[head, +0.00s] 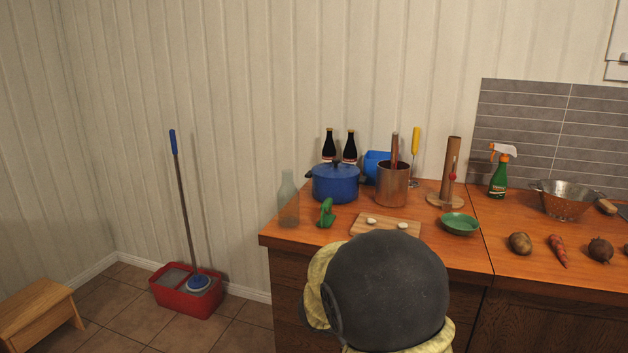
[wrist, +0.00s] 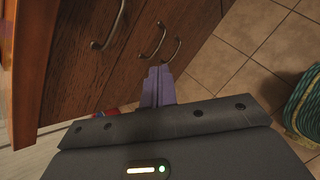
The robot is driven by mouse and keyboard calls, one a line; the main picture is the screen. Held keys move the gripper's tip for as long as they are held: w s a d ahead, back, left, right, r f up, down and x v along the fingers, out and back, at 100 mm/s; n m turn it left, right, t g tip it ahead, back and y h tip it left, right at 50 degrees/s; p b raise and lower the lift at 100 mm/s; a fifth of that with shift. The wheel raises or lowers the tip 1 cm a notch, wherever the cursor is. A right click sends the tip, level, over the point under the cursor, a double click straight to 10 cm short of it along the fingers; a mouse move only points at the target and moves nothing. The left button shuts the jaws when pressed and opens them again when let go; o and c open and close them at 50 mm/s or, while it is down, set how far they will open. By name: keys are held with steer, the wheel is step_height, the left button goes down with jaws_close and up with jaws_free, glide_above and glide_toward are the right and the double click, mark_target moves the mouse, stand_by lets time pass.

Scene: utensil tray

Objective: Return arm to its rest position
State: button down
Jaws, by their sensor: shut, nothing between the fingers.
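My gripper (wrist: 158,86) shows in the wrist view with its purple fingers together and nothing between them. It is in front of the wooden cabinet fronts (wrist: 115,85), with the tiled floor to the right. I cannot tell whether it touches a cabinet front. In the head view, a dark grey rounded part of my arm, with cream parts behind it, stands before the counter (head: 462,262). It hides part of the counter's front, and my fingers do not show there.
Metal handles (wrist: 110,28) stick out from the cabinet fronts near my gripper. A coiled teal hose or rope (wrist: 305,105) lies at the right. The counter holds a blue pot (head: 335,184), a glass bottle (head: 288,200) and a cutting board (head: 368,228). A red mop bucket (head: 185,295) stands left.

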steer(key=s+d+f+m+g+y, duration=0.15)
steer(key=s+d+m, duration=0.25)
steer(key=s+m, duration=0.7)
steer(key=s+d+r+m+g+y, duration=0.1)
steer(key=s+d+m+g+y, duration=0.2)
steer(key=s+m, duration=0.8)
step_height(320, 180, up, 24)
steer(key=w+p, duration=0.1)
steer(key=p, duration=2.3)
steer(key=shift+f+m, duration=0.2)
steer(key=shift+m, duration=0.2)
